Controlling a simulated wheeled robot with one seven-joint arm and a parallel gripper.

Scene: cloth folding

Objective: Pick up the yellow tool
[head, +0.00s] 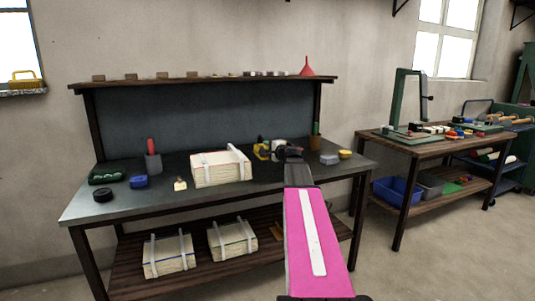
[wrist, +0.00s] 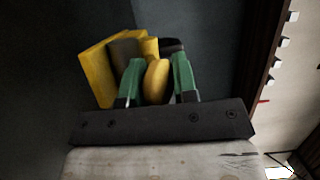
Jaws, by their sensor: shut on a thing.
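The yellow tool (head: 262,150) is at the back of the workbench in the head view, just left of my gripper (head: 283,152), which is small and dark there. In the wrist view my gripper (wrist: 157,88) has its two green fingers on either side of a rounded yellow part of the tool (wrist: 157,77). It is shut on that part. A flat yellow piece and dark grey parts of the tool show behind and left of the fingers. I cannot tell whether the tool is clear of the bench top.
A strapped pale stack (head: 220,167) stands on the workbench (head: 120,210) left of the tool. A brown pot (head: 315,143), a grey-blue block (head: 329,159) and a yellow item (head: 345,154) stand to the right. A red funnel (head: 307,67) is on the shelf above.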

